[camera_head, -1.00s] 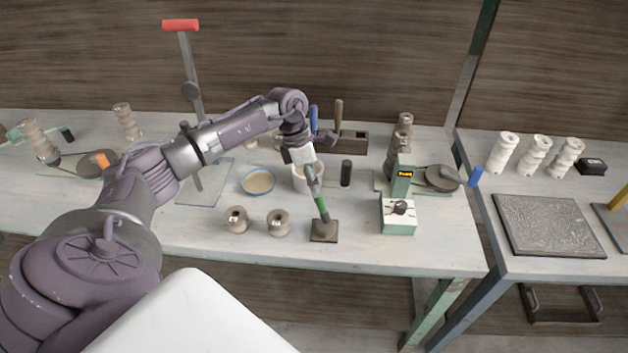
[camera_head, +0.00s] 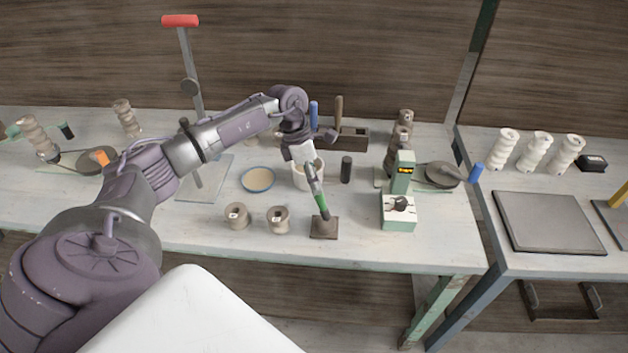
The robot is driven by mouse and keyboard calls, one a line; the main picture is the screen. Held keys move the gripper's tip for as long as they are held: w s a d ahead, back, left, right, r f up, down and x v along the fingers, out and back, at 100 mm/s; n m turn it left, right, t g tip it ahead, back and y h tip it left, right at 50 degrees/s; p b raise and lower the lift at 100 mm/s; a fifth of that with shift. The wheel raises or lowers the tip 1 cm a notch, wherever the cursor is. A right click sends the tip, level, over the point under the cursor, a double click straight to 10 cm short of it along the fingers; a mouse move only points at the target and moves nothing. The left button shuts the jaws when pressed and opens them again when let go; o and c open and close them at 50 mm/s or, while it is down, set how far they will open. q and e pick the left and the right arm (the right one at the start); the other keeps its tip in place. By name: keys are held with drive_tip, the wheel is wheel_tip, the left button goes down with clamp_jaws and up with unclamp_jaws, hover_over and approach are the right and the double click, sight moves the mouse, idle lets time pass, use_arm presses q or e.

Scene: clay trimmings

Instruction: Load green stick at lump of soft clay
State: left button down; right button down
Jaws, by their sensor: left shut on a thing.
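My left gripper (camera_head: 313,178) reaches down over the front middle of the table and is shut on the green stick (camera_head: 321,203). The stick is tilted slightly, with its lower end down at a small brown lump, likely the soft clay (camera_head: 325,221), on a dark square base (camera_head: 325,233). The lower end looks to be touching the lump, but I cannot tell how far it goes in. The gripper hides the upper part of the stick. My right gripper is not in view.
Two grey-brown spools (camera_head: 236,216) stand left of the base. A white pot (camera_head: 306,175) is just behind the gripper and a black cylinder (camera_head: 346,169) beside it. A green-and-white device (camera_head: 399,212) stands to the right. A blue-rimmed dish (camera_head: 258,180) lies left.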

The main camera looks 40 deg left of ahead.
use_arm(q)
drive_tip(key=shift+f+b, duration=0.35)
drive_tip(key=shift+f, duration=0.1)
idle(0.6)
drive_tip(key=shift+f, duration=0.1)
idle(0.7)
idle(0.4)
drive_tip(key=shift+r, duration=0.75)
drive_tip(key=shift+r+p, duration=1.75)
drive_tip(key=shift+r, duration=1.05)
